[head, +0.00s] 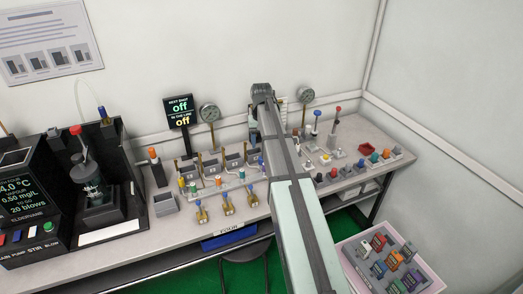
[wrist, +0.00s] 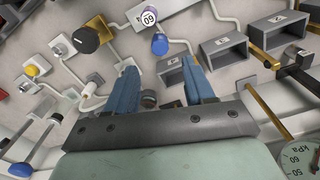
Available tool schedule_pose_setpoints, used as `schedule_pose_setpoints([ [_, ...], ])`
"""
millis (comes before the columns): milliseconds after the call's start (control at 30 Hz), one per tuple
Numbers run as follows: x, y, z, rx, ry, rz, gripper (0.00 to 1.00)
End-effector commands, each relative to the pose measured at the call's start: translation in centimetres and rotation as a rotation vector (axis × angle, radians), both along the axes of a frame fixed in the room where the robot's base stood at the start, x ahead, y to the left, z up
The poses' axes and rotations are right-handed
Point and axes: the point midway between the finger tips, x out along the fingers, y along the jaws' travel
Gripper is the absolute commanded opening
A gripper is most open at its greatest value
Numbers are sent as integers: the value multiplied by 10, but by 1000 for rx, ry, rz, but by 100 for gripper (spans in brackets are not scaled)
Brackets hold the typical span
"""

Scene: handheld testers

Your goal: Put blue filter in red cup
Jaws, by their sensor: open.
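My gripper (wrist: 161,78) is open, with two blue fingers spread wide and no object clearly held between them. In the head view my arm hides the gripper over the back of the bench. A small blue piece (wrist: 159,44) lies just beyond the fingertips, beside a round white tag marked 60; I cannot tell whether it is the blue filter. A small red piece (wrist: 26,85) is at the left of the wrist view.
Grey open boxes (wrist: 228,45) and brass rods crowd the right of the wrist view, with a pressure gauge (wrist: 302,155) in the corner. Gauges (head: 209,113) and a display (head: 179,111) stand at the back. A pale bin (head: 434,283) of coloured blocks is at lower right.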

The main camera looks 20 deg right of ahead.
Motion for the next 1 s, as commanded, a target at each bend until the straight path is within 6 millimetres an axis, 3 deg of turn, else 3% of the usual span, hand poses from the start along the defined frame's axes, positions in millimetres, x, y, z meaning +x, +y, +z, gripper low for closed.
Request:
schedule_pose_setpoints([
  [167, 0, 0, 17, 0, -1, 0, 53],
  [367, 0, 0, 22, 0, 0, 0, 35],
  [767, 0, 0, 22, 0, 0, 0, 35],
  [1000, 4, 1, 38, -5, -18, 24, 35],
])
